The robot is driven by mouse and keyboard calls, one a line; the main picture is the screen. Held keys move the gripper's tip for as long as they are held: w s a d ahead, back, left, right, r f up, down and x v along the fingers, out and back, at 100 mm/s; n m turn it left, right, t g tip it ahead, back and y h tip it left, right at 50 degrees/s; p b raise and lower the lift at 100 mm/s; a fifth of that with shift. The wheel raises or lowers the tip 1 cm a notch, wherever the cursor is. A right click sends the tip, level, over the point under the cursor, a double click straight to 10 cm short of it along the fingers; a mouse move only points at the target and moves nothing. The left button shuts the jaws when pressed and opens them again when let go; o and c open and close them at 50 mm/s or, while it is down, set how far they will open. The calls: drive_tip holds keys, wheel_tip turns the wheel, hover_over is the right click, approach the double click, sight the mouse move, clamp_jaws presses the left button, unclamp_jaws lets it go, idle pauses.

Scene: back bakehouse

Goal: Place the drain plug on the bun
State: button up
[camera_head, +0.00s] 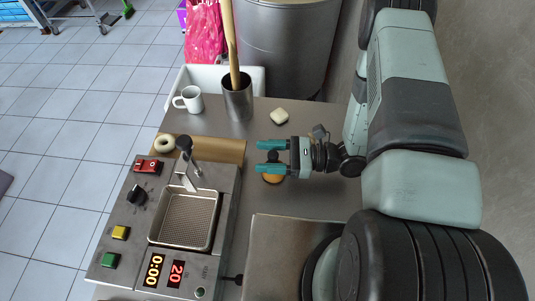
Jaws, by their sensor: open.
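The bun (272,179), round and golden brown, lies on the steel worktop, partly hidden beneath my gripper's nearer finger. A small black knobbed piece, apparently the drain plug (272,156), shows between my two teal fingers, over the bun's far part. From this view I cannot tell whether it rests on the bun. My gripper (261,157) is open, pointing left, with one finger on each side of the black piece. Whether either finger touches it is too small to tell.
Bare worktop lies right of the bun.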

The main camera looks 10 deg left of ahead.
drive_tip(key=d, duration=0.5)
drive_tip(key=shift+w+d, duration=0.2)
drive_tip(key=shift+w, duration=0.05)
wheel_tip(320, 180, up, 7)
drive_tip(key=shift+a, duration=0.25)
drive_tip(key=s+d+r+n+t+h, duration=0.2)
drive_tip(key=r+n+h, duration=0.3)
drive_tip(key=r, duration=0.5)
drive_tip(key=s+d+r+n+t+h, duration=0.2)
drive_tip(key=s+d+r+n+h, duration=0.2)
drive_tip(key=r, duration=0.6)
drive_tip(key=s+d+r+n+t+h, duration=0.2)
drive_tip(key=s+d+r+n+h, duration=0.1)
drive_tip(key=r+n+h, duration=0.5)
wheel_tip(320, 180, up, 3)
drive_tip(key=shift+s+d+r+t+h, duration=0.1)
drive_tip(key=shift+s+d+t+h, duration=0.05)
drive_tip(key=shift+d+t+h, duration=0.4)
drive_tip(key=shift+d, duration=0.1)
